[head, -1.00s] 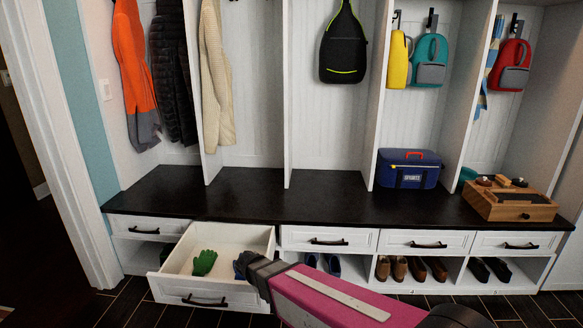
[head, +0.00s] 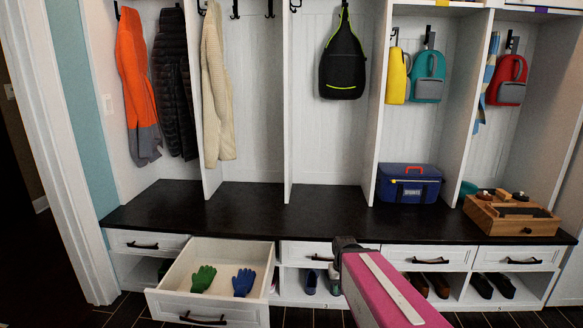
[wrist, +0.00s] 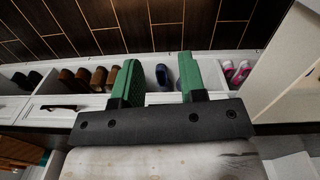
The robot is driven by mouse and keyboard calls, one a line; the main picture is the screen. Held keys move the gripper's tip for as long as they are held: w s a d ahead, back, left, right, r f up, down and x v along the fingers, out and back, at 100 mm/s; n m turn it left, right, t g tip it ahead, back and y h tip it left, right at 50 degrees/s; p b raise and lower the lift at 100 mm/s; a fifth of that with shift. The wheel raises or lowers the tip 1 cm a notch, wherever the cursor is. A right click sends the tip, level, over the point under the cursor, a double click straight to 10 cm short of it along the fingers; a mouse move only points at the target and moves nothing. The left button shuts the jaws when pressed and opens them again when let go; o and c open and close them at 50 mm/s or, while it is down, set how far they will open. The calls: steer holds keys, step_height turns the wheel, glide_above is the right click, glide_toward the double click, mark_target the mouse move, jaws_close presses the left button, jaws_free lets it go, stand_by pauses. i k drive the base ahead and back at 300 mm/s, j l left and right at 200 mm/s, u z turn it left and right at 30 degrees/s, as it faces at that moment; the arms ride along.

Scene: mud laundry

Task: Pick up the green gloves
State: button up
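The green gloves (head: 203,279) lie flat in the open drawer (head: 205,306) at the lower left of the head view. They are left of a blue pair of gloves (head: 243,282) in the same drawer. My gripper (wrist: 160,60) shows two green fingers set apart in the wrist view, with nothing between them but the background. In the head view my pink arm reaches up from the bottom, with its end to the right of the drawer, apart from the gloves. The gloves do not show clearly in the wrist view.
A black bench top (head: 310,212) runs above the drawers. On it are a blue lunch bag (head: 408,186) and a wooden box (head: 512,222). Shoes (head: 495,286) stand in the cubbies below. Coats and bags hang above. The space above the open drawer is clear.

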mark_target(202, 282)
steer(key=u, duration=1.55)
steer(key=k+l+u, duration=0.1)
steer(key=l, duration=0.3)
steer(key=k+l, duration=0.1)
steer(key=l, duration=0.3)
steer(key=k+l+u, duration=0.15)
steer(key=l, duration=0.25)
steer(key=k+l, duration=0.15)
steer(key=l, duration=0.25)
steer(key=i+u, duration=0.05)
